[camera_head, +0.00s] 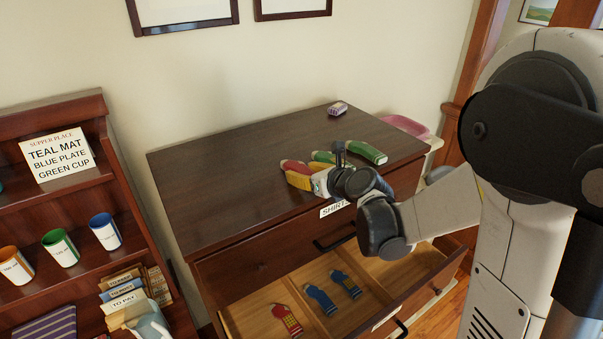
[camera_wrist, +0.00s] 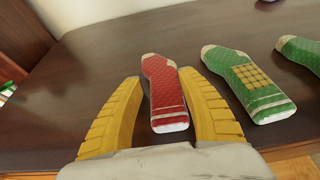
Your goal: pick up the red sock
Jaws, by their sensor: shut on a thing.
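The red sock (camera_wrist: 163,92) has a pale toe and pale bands at its cuff. It lies between the yellow fingers of my gripper (camera_wrist: 160,110) in the wrist view, and the fingers are shut on it. In the head view the red sock (camera_head: 293,166) shows at the front part of the dresser top, partly hidden by my gripper (camera_head: 308,181). It is at or very close to the dresser top; I cannot tell if it is lifted. A different red sock with a yellow patch (camera_head: 287,320) lies in the open drawer.
Two green socks lie to the right on the dresser top (camera_head: 210,190), one with a yellow patch (camera_wrist: 250,85), one plainer (camera_head: 367,152). The open drawer (camera_head: 245,320) also holds two blue socks (camera_head: 320,299). A small box (camera_head: 337,108) sits at the back. A shelf (camera_head: 85,205) stands left.

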